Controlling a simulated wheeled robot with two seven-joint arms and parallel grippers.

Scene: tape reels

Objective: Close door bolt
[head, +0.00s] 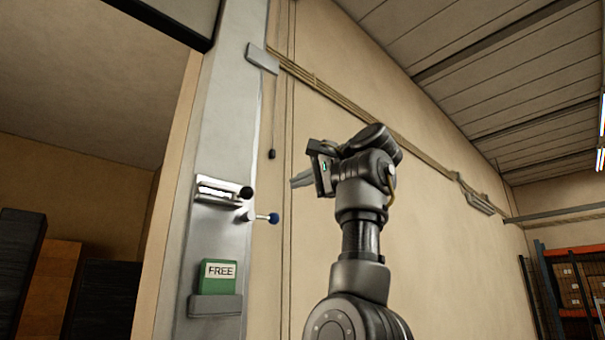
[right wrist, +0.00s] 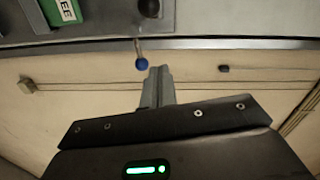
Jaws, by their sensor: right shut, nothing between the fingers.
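The door bolt (head: 216,190) is a pale metal piece on a grey upright panel, with a black knob (head: 246,192) at its right end. Just below it a short pin with a blue knob (head: 273,218) sticks out to the right. My right gripper (head: 293,181) is shut and empty, its fingers pointing left, to the right of and above the blue knob in the head view. In the right wrist view the blue knob (right wrist: 142,64) shows just beside the fingertips (right wrist: 159,70), with no clear contact. The black knob (right wrist: 150,8) is at the top edge. My left gripper is out of view.
A green FREE sign (head: 218,277) sits in a grey holder below the bolt. A dark opening with stacked dark boxes (head: 103,300) lies left of the panel. The beige wall (head: 450,245) right of my arm is largely clear. Orange shelving (head: 575,290) stands far right.

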